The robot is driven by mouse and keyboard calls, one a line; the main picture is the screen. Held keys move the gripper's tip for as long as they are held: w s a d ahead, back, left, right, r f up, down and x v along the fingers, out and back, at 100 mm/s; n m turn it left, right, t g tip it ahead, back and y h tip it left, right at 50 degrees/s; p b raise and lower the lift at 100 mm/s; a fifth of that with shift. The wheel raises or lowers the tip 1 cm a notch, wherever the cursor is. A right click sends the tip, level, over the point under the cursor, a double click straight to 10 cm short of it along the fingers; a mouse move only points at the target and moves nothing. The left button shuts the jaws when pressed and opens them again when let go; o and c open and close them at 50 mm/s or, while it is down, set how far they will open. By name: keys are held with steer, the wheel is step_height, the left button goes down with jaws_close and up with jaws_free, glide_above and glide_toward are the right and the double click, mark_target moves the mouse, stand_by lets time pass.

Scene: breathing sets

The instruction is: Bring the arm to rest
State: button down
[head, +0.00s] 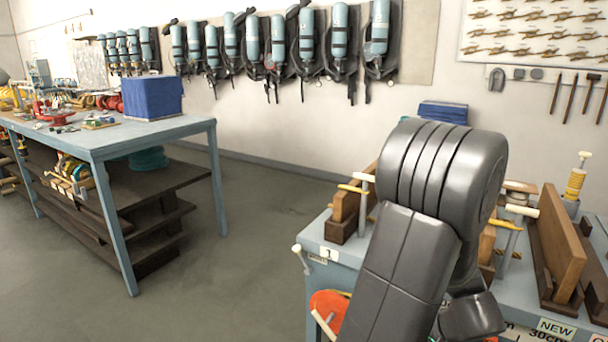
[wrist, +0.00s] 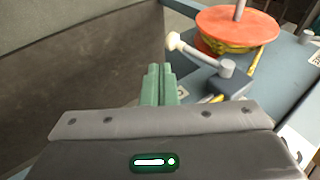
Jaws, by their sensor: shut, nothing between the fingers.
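My arm, dark grey, rises in the right half of the head view and hides part of the workbench behind it. My gripper shows in the wrist view (wrist: 159,80). Its two green fingers are together, with nothing between them. They point past the edge of a blue-grey surface, over the dark floor. A grey tool with a pale round knob (wrist: 175,41) lies just beyond and to the right of the fingertips, apart from them as far as I can tell. In the head view the gripper itself is not clearly visible.
A blue-grey bench (head: 340,252) with wooden racks (head: 558,245) stands at the right. An orange disc (wrist: 238,24) sits near the tool. A table with a blue box (head: 152,97) stands at the left. Cylinders (head: 253,38) hang on the wall. Open floor (head: 235,250) lies between.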

steer(key=shift+r+h+p, duration=0.3)
steer(key=shift+p, duration=0.35)
steer(key=shift+f+b, duration=0.2)
steer(key=shift+b, duration=0.1)
